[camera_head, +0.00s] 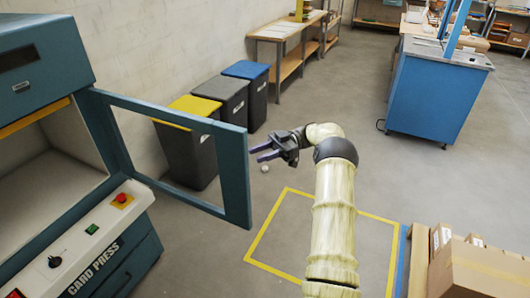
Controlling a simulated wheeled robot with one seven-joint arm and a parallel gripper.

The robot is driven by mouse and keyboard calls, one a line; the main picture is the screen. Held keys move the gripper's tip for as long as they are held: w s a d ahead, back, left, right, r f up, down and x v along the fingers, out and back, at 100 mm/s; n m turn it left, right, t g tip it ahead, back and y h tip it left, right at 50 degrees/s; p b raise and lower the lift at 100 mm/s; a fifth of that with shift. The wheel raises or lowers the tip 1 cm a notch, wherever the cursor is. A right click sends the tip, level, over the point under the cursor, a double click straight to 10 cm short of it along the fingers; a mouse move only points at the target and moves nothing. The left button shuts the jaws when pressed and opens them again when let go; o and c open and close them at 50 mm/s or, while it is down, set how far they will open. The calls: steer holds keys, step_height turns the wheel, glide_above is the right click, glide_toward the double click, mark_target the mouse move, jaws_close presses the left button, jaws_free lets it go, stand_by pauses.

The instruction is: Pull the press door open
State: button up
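The card press (50,215) stands at the left, a teal machine with a pale control panel. Its press door (236,180), a teal frame with an open or clear middle, stands swung out from the press, hinged on the side toward the wall. The inside of the press shows behind it. My gripper (258,153) is to the right of the door's free edge in the picture, with its two dark fingers pointing left toward it and a gap between them. It holds nothing that I can see. I cannot tell whether the fingertips touch the door.
Bins with yellow (193,106), grey (221,88) and blue (246,70) lids stand along the wall behind the door. A yellow floor outline (268,222) lies beneath my arm. Cardboard boxes (478,268) are at the lower right. A blue workbench (432,95) stands farther back; the floor between is clear.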

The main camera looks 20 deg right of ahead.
steer(key=shift+w+d, duration=0.1)
steer(key=shift+d, duration=0.6)
steer(key=shift+r, duration=0.1)
steer(key=w+a+r+m+t+h+p, duration=0.35)
steer(key=a+r+m+t, duration=0.2)
steer(key=r, duration=0.35)
steer(key=w+a+r+m+t+h+p, duration=0.3)
steer(key=w+a+r+m+t+p, duration=0.15)
steer(key=r+t, duration=0.35)
steer(key=w+a+r+m+t+h+p, duration=0.4)
steer(key=a+r+t, duration=0.15)
steer(key=r, duration=0.45)
steer(key=s+f+m+g+h+b, duration=0.1)
steer(key=s+f+g, duration=0.4)
steer(key=s, duration=0.7)
steer(key=s+f+m+g+h+b, duration=0.2)
steer(key=s+f+g+h, duration=0.2)
steer(key=s+f, duration=0.5)
steer(key=s+f+m+g+h+b, duration=0.1)
steer(key=s+f+g, duration=0.4)
steer(key=s, duration=1.1)
step_height(320, 180, down, 3)
steer(key=shift+s+f+m+g+h, duration=0.15)
steer(key=shift+m+g+h, duration=0.15)
steer(key=shift+m+h, duration=0.4)
